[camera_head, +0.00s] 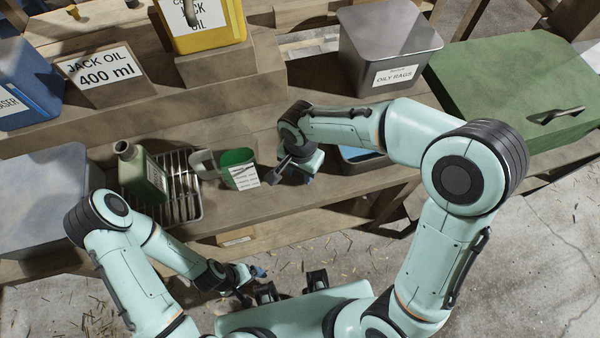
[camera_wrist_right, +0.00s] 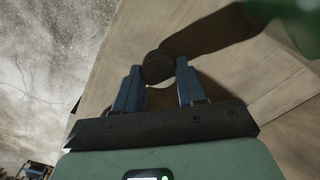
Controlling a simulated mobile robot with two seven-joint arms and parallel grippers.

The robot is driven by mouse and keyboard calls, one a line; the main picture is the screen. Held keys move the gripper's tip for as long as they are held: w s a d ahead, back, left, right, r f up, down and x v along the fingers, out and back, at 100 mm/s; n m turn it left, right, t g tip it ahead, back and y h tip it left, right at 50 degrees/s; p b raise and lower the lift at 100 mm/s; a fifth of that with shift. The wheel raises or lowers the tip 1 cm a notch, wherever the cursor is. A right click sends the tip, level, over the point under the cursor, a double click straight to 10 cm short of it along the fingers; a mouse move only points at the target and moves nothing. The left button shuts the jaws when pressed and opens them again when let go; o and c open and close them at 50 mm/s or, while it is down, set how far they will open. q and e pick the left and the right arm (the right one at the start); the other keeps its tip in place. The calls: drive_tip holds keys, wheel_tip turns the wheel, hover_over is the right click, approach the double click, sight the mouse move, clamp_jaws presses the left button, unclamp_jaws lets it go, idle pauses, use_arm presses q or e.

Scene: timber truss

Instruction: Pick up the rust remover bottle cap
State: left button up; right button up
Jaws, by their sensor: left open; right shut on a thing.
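My right gripper (camera_head: 280,175) is over the bench, just right of a green measuring cup (camera_head: 238,168). In the right wrist view its two blue fingers (camera_wrist_right: 157,85) are closed on a dark round cap (camera_wrist_right: 157,65), held at the fingertips. The cap cannot be made out clearly in the head view. A green bottle (camera_head: 143,175) stands with its neck open and no cap on it, on a wire rack at the left; its label is too small to read. My left gripper (camera_head: 250,272) is open and empty, low in front of the bench.
A wire rack (camera_head: 182,190) lies under the bottle. A blue tray (camera_head: 362,155) sits partly behind my right arm. A grey oily rags bin (camera_head: 388,45), a green chest (camera_head: 515,85) and a yellow jack oil can (camera_head: 205,25) stand behind. A grey box (camera_head: 45,195) is at the left.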

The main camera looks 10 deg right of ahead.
sight(300, 174)
use_arm(q)
drive_tip(key=w+r+p, duration=0.2)
drive_tip(key=r, duration=0.1)
drive_tip(key=shift+w+r, duration=0.1)
use_arm(e)
wheel_tip(300, 174, up, 20)
drive_tip(key=shift+w, duration=0.1)
idle(0.6)
